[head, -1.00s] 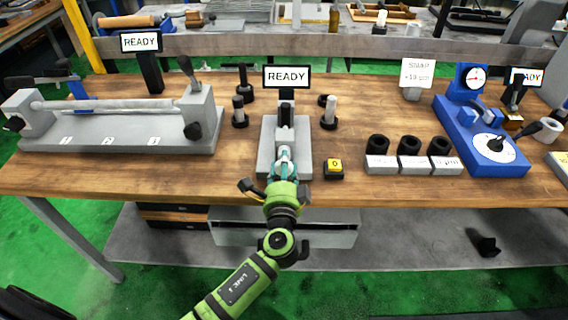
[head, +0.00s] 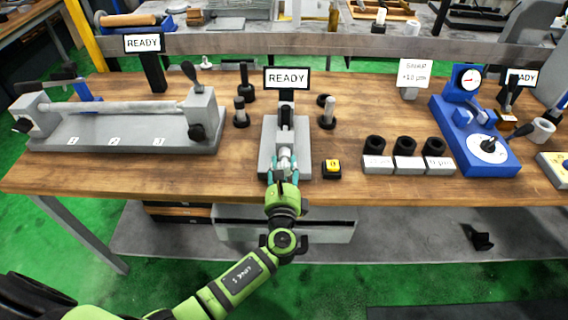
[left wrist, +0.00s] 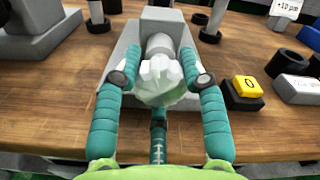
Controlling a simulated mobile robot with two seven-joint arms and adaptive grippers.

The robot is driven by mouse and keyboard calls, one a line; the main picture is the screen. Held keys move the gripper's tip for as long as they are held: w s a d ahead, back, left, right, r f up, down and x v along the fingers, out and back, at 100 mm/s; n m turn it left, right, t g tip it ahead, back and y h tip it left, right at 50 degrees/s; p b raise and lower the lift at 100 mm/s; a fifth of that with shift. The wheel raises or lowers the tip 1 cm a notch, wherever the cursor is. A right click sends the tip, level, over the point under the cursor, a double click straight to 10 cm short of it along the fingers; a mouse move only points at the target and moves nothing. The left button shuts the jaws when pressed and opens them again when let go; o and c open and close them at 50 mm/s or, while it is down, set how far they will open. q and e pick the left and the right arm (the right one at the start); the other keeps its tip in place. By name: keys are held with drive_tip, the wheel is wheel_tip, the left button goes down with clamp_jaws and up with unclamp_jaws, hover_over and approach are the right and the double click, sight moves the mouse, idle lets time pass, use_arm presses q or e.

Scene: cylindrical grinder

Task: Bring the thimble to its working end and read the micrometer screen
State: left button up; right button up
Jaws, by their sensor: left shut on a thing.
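The micrometer stand (head: 265,150) is a grey block at the front middle of the bench, with its thimble toward me. The light grey, ribbed thimble (left wrist: 160,80) fills the middle of the left wrist view; it also shows small in the head view (head: 285,158). My left gripper (left wrist: 160,78) has its teal fingers on both sides of the thimble and is shut on it; it also shows in the head view (head: 284,170). The micrometer screen (head: 287,79) behind the stand reads READY. My right gripper does not show clearly in any view.
A yellow button (head: 331,165) marked 0 sits just right of the stand. Dark posts (head: 240,113) and (head: 327,113) stand beside it. Black rings on labelled blocks (head: 407,162) and a blue gauge (head: 480,140) are to the right; a long grey fixture (head: 120,135) is left.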

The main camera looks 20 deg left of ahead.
use_arm(q)
drive_tip(key=shift+r+m+p, duration=0.1)
drive_tip(key=shift+m+p, duration=0.45)
drive_tip(key=shift+m, duration=0.85)
drive_tip(key=o, duration=0.9)
drive_tip(key=shift+s+d, duration=0.1)
drive_tip(key=shift+s, duration=0.15)
drive_tip(key=v, duration=1.1)
drive_tip(key=shift+s, duration=0.2)
